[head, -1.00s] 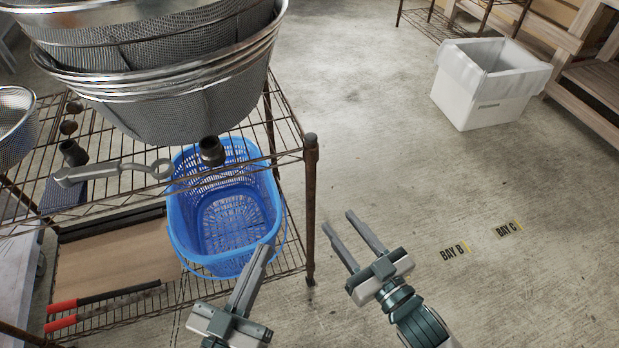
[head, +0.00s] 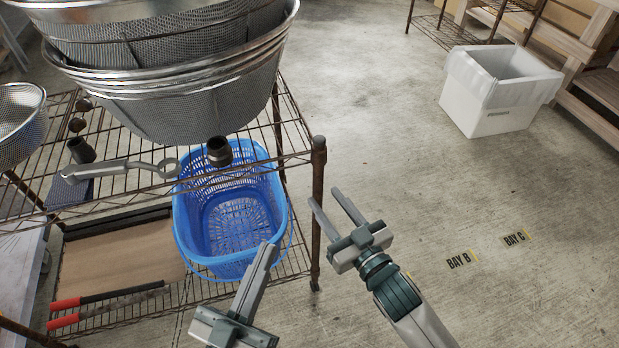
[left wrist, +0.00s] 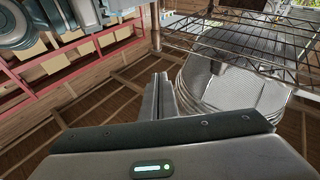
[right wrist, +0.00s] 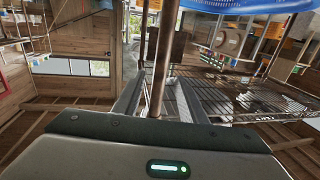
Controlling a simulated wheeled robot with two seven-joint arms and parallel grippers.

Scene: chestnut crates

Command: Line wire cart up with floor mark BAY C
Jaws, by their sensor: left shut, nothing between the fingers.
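The wire cart (head: 318,175) stands at the left in the head view, a brown wire rack with metal bowls on its top shelf. The floor mark BAY C (head: 515,239) lies on the concrete to the right, apart from the cart. My right gripper (head: 326,196) is open at the cart's near right post. In the right wrist view the post (right wrist: 161,62) stands between the open fingers; contact cannot be told. My left gripper (head: 270,246) is shut and empty, in front of the cart's lower shelf.
The floor mark BAY B (head: 459,261) lies left of BAY C. A blue basket (head: 228,265) and a red-handled tool (head: 64,312) are on the cart's lower shelf. A white bin (head: 490,122) stands at the back right. The floor between cart and marks is clear.

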